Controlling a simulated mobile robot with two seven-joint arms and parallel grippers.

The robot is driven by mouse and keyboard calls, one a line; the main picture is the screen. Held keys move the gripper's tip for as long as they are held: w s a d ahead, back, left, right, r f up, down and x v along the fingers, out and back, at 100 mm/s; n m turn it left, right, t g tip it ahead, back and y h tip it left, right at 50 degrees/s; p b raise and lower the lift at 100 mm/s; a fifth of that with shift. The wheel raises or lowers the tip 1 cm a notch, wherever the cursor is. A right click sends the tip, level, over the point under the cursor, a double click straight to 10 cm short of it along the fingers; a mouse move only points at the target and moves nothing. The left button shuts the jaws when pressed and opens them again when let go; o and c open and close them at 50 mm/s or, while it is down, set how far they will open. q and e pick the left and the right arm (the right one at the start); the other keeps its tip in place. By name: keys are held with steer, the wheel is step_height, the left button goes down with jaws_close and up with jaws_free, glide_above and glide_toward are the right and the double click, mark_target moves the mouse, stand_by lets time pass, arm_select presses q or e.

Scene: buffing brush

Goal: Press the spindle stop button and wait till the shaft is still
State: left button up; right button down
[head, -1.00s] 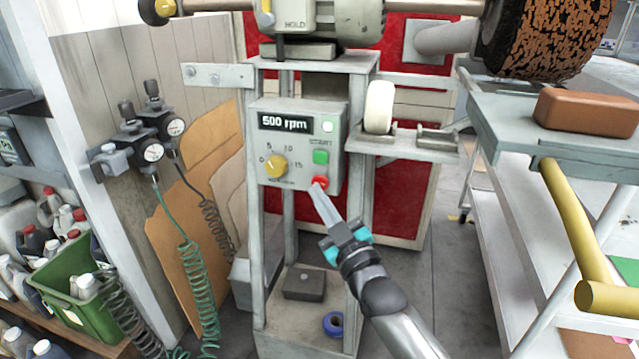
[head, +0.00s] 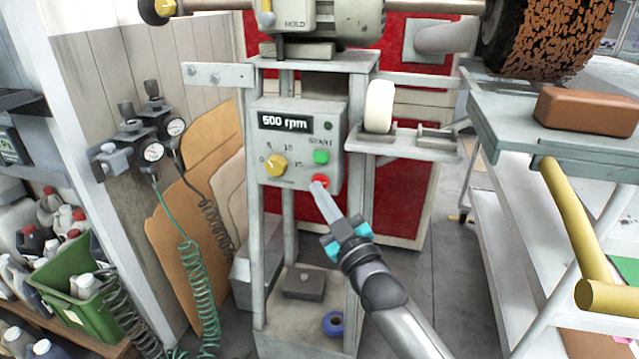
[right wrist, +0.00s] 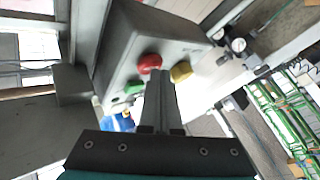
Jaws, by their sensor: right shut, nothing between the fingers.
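The control box (head: 297,150) sits on the machine's grey stand, and its display (head: 285,123) reads 500 rpm. The red stop button (head: 321,180) is at its lower right, under the green START button (head: 320,157). A small lamp (head: 328,126) beside the display is dark. My right gripper (head: 317,187) is shut and empty, its tips at the red button; the right wrist view shows the red button (right wrist: 149,63) just beyond the fingertips. I cannot tell whether they touch. The shaft (head: 430,6) runs across the top to a brown-black brush wheel (head: 545,38). My left gripper is not in view.
A grey cart (head: 500,120) at the right carries a brown block (head: 588,111). A white roller (head: 379,106) stands on a small shelf right of the box. Gauges with coiled hoses (head: 152,151) hang at the left. A green crate (head: 85,300) stands lower left.

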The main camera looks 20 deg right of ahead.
stand_by(0.4)
steer(key=shift+s+a+p, duration=0.45)
steer(key=shift+s+p, duration=0.15)
steer(key=shift+p, duration=0.1)
steer(key=s+a+p, duration=0.2)
steer(key=s+p, duration=0.1)
steer(key=s, duration=0.1)
steer(key=shift+s+a, duration=0.1)
steer(key=shift+a, duration=0.3)
